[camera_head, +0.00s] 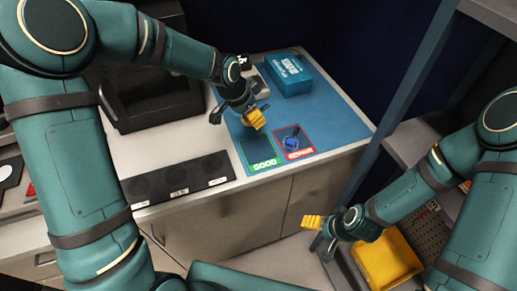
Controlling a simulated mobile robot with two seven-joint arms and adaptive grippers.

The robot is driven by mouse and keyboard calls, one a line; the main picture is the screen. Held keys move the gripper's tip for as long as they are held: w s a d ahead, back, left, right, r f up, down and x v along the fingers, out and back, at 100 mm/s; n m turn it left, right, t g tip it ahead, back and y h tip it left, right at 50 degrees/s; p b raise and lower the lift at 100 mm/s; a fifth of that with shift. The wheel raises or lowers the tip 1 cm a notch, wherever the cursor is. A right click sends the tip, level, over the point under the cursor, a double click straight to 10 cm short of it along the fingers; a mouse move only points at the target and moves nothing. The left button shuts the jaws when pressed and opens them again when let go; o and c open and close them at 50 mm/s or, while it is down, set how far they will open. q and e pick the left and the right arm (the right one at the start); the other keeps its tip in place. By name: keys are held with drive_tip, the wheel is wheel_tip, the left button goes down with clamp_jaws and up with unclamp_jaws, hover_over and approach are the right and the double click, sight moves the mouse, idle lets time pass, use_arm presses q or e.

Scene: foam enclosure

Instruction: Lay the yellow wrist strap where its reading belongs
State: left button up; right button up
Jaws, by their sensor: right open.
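I cannot make out the yellow wrist strap for certain. The yellow blocks at both grippers look alike, like finger pads. My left gripper (252,117) is over the blue mat (340,118), behind the green-framed GOOD area (262,160). Its jaw gap is too small to judge, and anything between the fingers is hidden. A round blue item (291,143) with a dark part lies in the red-framed REPAIR area (302,154), just right of GOOD. A small grey device (259,86) stands at the back of the mat, partly behind my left gripper. My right gripper (315,229) is open, in front of the bench, away from the mat.
A blue box (288,74) stands on the mat's back part. A black strip (178,179) with round recesses lies along the front left of the bench. A large dark machine (150,95) stands behind it. A yellow bin (386,262) and shelf posts are at right.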

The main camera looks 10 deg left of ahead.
use_arm(q)
hover_over(255, 153)
drive_tip(key=shift+m, duration=0.4)
drive_tip(key=f, duration=0.4)
drive_tip(key=s+f+b, duration=0.1)
drive_tip(key=shift+a+f, duration=0.25)
drive_tip(key=shift+f, duration=0.15)
drive_tip(key=shift+w+f+b, duration=0.15)
drive_tip(key=shift+f+b, duration=0.15)
drive_tip(key=shift+f, duration=2.05)
drive_tip(key=shift+f, duration=0.1)
drive_tip(key=o, duration=1)
